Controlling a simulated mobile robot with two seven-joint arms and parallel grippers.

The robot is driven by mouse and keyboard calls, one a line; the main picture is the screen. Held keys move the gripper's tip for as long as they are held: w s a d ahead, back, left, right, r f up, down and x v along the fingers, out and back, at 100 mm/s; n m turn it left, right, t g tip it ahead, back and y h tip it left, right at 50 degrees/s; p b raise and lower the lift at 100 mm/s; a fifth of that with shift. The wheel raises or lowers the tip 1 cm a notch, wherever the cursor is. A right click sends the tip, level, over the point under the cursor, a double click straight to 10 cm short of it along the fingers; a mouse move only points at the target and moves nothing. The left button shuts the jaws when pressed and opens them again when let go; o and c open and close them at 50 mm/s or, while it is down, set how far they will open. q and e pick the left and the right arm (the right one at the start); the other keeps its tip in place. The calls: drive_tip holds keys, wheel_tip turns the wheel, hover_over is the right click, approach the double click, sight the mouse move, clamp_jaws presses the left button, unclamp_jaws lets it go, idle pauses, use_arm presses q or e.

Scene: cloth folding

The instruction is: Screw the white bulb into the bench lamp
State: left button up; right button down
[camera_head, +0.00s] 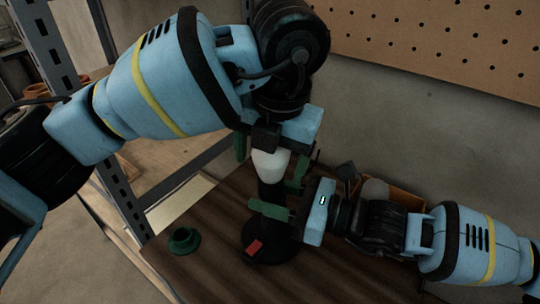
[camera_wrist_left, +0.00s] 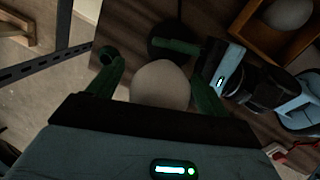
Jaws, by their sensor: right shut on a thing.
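The white bulb (camera_head: 270,163) is at the top of the black lamp post (camera_head: 270,195), below my left gripper (camera_head: 272,158). I cannot tell how deep it sits in the socket. The lamp's round black base (camera_head: 284,252) has a red switch (camera_head: 254,247). My left gripper points down, with its green fingers apart on either side of the bulb. In the left wrist view the bulb (camera_wrist_left: 160,84) lies between the fingers, with gaps visible. My right gripper (camera_head: 281,198) comes from the right and is shut on the lamp post.
A green cup-like object (camera_head: 184,241) is on the wooden table (camera_head: 190,271) left of the lamp. A wooden box (camera_head: 405,197) holding a pale round object (camera_head: 375,190) is behind my right arm. A metal shelf upright (camera_head: 75,95) stands at the left, near my left arm.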

use_arm(q)
drive_tip(key=r, duration=0.4)
drive_tip(key=s+r, duration=0.1)
drive_tip(key=r, duration=0.3)
drive_tip(key=d+r, duration=0.1)
drive_tip(key=r, duration=0.3)
drive_tip(key=shift+s+d, duration=0.1)
drive_tip(key=shift+s, duration=0.25)
use_arm(e)
drive_tip(key=c, duration=0.7)
unclamp_jaws()
drive_tip(key=shift+c, duration=0.2)
use_arm(q)
drive_tip(key=shift+f, duration=0.1)
use_arm(e)
drive_tip(key=shift+d, duration=0.15)
use_arm(q)
drive_tip(key=shift+w+f+b, duration=0.2)
drive_tip(key=shift+f+b, duration=0.5)
drive_tip(key=shift+f, duration=0.7)
use_arm(e)
drive_tip(key=v, duration=0.7)
drive_tip(key=shift+s+d, duration=0.2)
drive_tip(key=shift+d, duration=0.1)
